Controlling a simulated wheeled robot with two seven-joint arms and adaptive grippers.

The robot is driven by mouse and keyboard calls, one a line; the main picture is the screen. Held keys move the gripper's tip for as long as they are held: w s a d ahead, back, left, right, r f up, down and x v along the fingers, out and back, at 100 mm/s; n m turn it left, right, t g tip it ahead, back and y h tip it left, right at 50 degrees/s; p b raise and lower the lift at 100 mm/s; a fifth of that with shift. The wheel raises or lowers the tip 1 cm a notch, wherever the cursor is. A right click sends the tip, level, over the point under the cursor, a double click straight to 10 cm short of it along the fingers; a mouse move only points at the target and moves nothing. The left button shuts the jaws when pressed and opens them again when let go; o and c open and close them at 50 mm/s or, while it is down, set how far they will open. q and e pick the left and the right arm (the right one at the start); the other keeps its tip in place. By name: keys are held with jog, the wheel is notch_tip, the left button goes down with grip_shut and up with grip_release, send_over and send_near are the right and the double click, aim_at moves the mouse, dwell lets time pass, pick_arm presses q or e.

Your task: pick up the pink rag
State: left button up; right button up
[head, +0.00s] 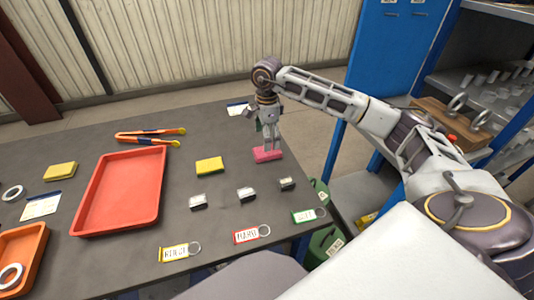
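The pink rag (268,155) is a small flat block near the far right edge of the dark table (225,235). My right gripper (268,147) points down directly over it, with its fingertips at or just above the rag's top. The view is too small to show whether the fingers are parted or closed on it. The rag seems to rest on the table, and part of its top is hidden by the gripper. My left gripper is not in view.
A yellow sponge-like block (210,166) and several small dark-and-white blocks (247,194) lie near the rag. A red tray (120,190), orange-handled tongs (150,137) and key tags (252,235) lie on the table. Blue shelving (440,45) stands at right.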

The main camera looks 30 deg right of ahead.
aim_at(267, 153)
jog(key=shift+f, duration=0.2)
jog(key=shift+s+f, duration=0.15)
jog(key=shift+f, duration=2.45)
jog(key=c, duration=1.1)
